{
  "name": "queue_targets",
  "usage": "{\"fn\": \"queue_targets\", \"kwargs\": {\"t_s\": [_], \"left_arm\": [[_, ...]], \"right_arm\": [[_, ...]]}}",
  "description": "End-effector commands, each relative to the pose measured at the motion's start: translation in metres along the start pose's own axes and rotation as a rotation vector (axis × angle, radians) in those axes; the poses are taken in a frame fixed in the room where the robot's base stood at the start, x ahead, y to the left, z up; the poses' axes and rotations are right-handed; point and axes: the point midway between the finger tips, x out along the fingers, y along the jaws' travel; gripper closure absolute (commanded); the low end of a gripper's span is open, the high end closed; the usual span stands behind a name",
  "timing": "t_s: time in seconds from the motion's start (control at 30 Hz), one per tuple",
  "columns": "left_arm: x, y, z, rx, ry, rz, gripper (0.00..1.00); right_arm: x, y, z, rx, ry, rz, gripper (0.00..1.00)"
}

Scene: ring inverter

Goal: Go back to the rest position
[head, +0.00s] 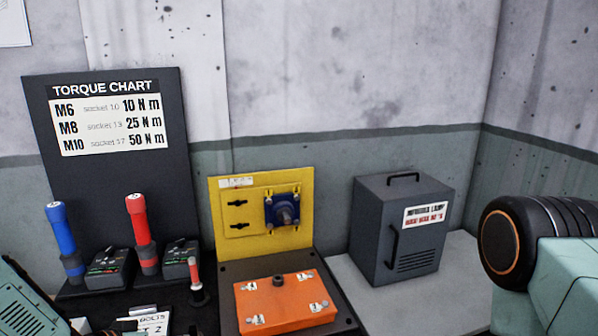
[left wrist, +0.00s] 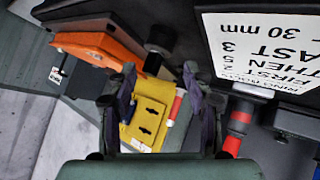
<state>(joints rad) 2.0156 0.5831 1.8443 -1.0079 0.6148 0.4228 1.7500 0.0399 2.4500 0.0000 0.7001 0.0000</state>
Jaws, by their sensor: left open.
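My left gripper (left wrist: 160,76) shows in the left wrist view with its two dark fingers spread apart and nothing between them. Behind the gap, farther off, are the yellow panel (left wrist: 147,110) and the orange box (left wrist: 98,46), seen turned round. In the head view only a teal piece of my arm shows at the lower left, and the left fingers are out of frame. A teal and black part of my other arm fills the right edge of the head view. My right gripper is not in view.
The yellow panel (head: 240,198) with a blue fitting (head: 283,210) stands behind the orange box (head: 285,310). Blue (head: 61,232) and red (head: 140,228) handled tools stand at left below the torque chart (head: 108,117). A grey cabinet (head: 402,235) stands at right. Bare grey surface (head: 395,308) lies before it.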

Motion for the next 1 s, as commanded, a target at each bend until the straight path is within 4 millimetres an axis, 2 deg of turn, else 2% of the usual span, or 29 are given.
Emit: {"fn": "queue_targets", "kwargs": {"t_s": [0.03, 0.17, 0.27, 0.4, 0.5, 0.7, 0.8, 1.0], "left_arm": [[0.003, 0.017, 0.033, -0.023, -0.065, -0.007, 0.49], [-0.002, 0.046, 0.105, -0.073, -0.204, -0.057, 0.49], [-0.017, 0.063, 0.161, -0.097, -0.319, -0.112, 0.49], [-0.053, 0.078, 0.233, -0.107, -0.484, -0.208, 0.49], [-0.084, 0.083, 0.273, -0.098, -0.59, -0.279, 0.49], [-0.154, 0.086, 0.332, -0.052, -0.78, -0.418, 0.49], [-0.136, 0.077, 0.343, -0.056, -0.767, -0.418, 0.49], [-0.114, 0.065, 0.367, -0.059, -0.766, -0.417, 0.49]], "right_arm": [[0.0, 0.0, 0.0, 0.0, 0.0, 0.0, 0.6], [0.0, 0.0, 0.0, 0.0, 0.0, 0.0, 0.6], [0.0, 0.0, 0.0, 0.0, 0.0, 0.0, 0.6], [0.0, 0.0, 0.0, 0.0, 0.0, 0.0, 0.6], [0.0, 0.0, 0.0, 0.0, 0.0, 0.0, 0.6], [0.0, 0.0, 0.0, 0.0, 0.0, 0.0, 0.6], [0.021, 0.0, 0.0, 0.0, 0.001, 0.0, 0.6], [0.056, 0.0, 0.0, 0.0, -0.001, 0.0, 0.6]]}}
